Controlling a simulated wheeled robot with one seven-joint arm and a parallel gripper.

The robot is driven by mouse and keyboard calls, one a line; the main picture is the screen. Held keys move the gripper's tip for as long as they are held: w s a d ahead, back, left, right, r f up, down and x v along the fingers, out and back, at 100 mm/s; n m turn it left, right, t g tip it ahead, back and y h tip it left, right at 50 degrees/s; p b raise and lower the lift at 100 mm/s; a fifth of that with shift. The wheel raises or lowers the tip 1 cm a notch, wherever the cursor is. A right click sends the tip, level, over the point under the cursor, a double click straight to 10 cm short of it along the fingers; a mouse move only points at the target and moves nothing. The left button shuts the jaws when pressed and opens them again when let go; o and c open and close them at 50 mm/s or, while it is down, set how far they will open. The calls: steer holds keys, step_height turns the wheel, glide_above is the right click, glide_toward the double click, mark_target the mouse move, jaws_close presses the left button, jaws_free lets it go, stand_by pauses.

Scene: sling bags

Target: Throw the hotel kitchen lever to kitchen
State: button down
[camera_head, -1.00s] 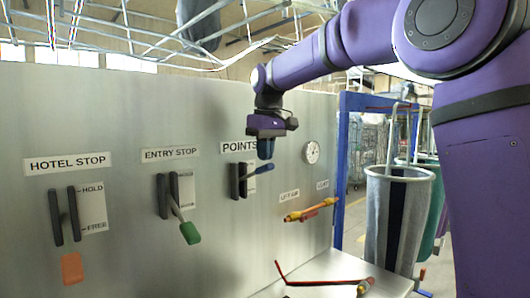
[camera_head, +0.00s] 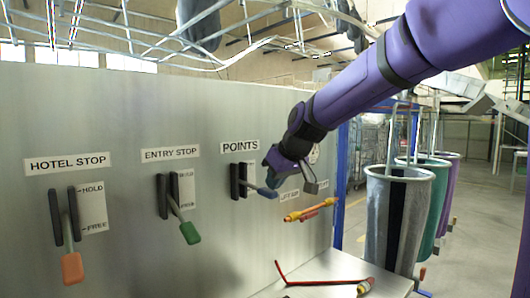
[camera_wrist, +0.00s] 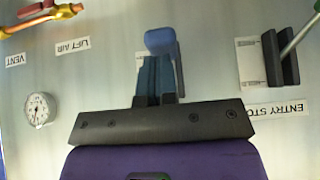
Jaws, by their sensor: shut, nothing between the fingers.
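The POINTS lever has a blue handle (camera_head: 264,192) that sticks out to the right from its dark slot posts (camera_head: 238,181) on the grey panel. In the wrist view the blue handle (camera_wrist: 160,41) stands just beyond my fingertips. My gripper (camera_head: 270,181) is shut and empty, right at the handle from above; I cannot tell whether they touch. In the wrist view my closed fingers (camera_wrist: 157,76) are dark blue. The position words beside this lever are hidden or too small to read; no label reading "kitchen" is legible.
The ENTRY STOP lever with a green handle (camera_head: 190,233) and the HOTEL STOP lever with an orange handle (camera_head: 72,267) are to the left. Yellow and red valves (camera_head: 311,210) sit right of POINTS. A metal table (camera_head: 330,291) and hanging bags (camera_head: 385,220) are further right.

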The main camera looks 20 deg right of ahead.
mark_target(276, 193)
step_height(276, 193, down, 4)
steer(key=shift+s+r, duration=0.1)
steer(key=shift+f, duration=1.15)
